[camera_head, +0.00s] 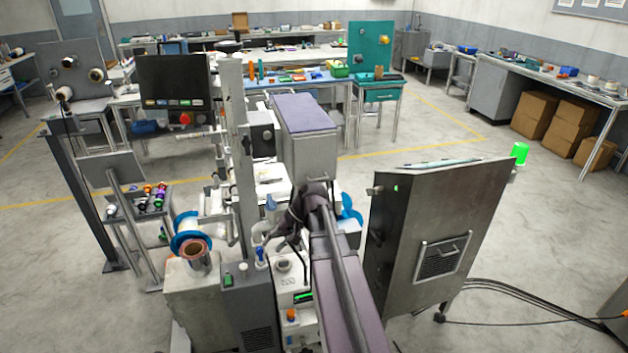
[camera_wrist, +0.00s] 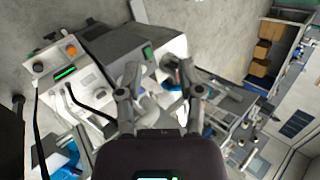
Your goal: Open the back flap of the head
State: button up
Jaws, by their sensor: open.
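My gripper (camera_wrist: 160,84) is open in the wrist view, with its two dark fingers apart and nothing held between them. In the head view my dark gripper (camera_head: 290,228) hangs over the machine, near its upright post. Below it is a white unit (camera_head: 291,281) with a green display and an orange knob. The unit also shows at the left of the wrist view (camera_wrist: 85,88). A dark grey box (camera_head: 243,303) with a green button stands beside it. I cannot make out which part is the head's back flap; my arm and gripper cover part of the machine.
A tall grey cabinet (camera_head: 430,235) with a vent stands close on the right, with cables on the floor. A metal post (camera_head: 236,150) and a black control panel (camera_head: 174,82) rise on the left. A copper-coloured reel (camera_head: 195,250) sits front left. Open floor lies beyond the cabinet.

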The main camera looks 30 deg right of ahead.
jog(key=w+d+r+m+t+y, duration=0.1)
jog(key=d+r+t+y, duration=0.15)
jog(key=d, duration=0.45)
jog(key=w+d+r+m+t+y, duration=0.1)
jog(key=d+r+m+t, duration=0.1)
jog(key=d+r, duration=0.35)
jog(key=m+t+y, duration=0.2)
jog(key=t, duration=0.3)
send_near(317, 162)
jog(key=shift+g, duration=0.25)
jog(key=s+f, duration=0.3)
jog(key=s, duration=0.1)
jog(key=shift+s+d+f, duration=0.1)
jog(key=shift+d+f, duration=0.3)
jog(key=r+b+x, duration=0.1)
jog(key=x, duration=1.2)
jog(key=shift+w+a+f, duration=0.25)
jog(key=shift+w+f, duration=0.1)
jog(key=shift+f, duration=0.2)
jog(key=shift+c, duration=0.2)
